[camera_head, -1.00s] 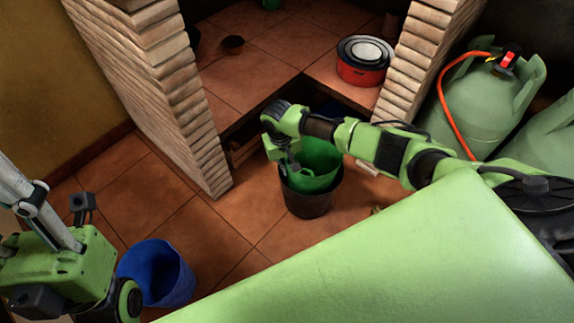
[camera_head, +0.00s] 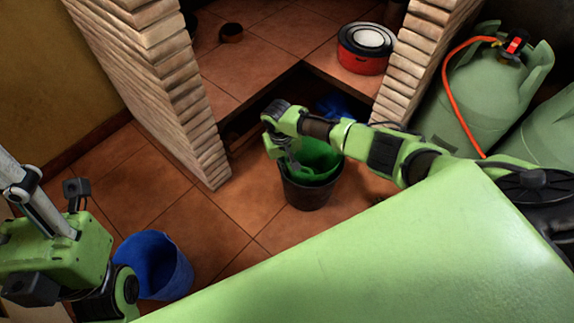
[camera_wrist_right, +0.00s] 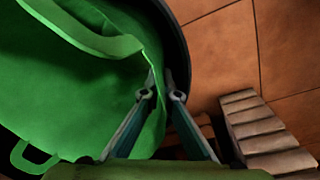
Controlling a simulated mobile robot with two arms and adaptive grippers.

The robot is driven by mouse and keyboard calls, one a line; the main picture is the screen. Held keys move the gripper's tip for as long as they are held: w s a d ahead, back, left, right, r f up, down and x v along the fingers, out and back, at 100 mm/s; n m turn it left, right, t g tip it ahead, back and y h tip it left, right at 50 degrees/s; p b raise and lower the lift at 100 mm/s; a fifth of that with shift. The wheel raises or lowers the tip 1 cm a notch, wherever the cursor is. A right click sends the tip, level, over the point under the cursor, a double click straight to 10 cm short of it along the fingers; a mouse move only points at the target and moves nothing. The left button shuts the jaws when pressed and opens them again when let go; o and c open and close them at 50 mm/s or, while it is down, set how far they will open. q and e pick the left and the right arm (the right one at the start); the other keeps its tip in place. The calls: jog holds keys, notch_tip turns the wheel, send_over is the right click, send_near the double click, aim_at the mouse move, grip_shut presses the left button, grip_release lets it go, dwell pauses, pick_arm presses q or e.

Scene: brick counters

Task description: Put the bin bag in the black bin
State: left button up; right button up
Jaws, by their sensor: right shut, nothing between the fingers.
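The green bin bag (camera_head: 322,157) sits in the mouth of the black bin (camera_head: 308,194), its top showing above the rim. In the right wrist view the green bag (camera_wrist_right: 70,95) fills the left side, with a loop handle at lower left. The dark bin rim (camera_wrist_right: 183,50) curves beside it. My right gripper (camera_wrist_right: 162,75) is shut and empty at the bag's edge and the bin rim. In the head view it is mostly hidden behind the wrist and bag. My left arm is at lower left; its gripper fingers do not show.
A blue bucket (camera_head: 157,264) stands on the tiled floor at lower left. A red pot (camera_head: 364,48) and a small brown bowl (camera_head: 231,32) sit on the tiled counter. Brick pillars flank the opening. Green gas cylinders (camera_head: 480,90) stand at right.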

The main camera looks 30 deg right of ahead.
jog(key=o, duration=0.4)
jog(key=shift+o, duration=0.2)
notch_tip(320, 180, up, 12)
jog(key=a, duration=0.1)
jog(key=shift+w+a, duration=0.1)
dwell(0.7)
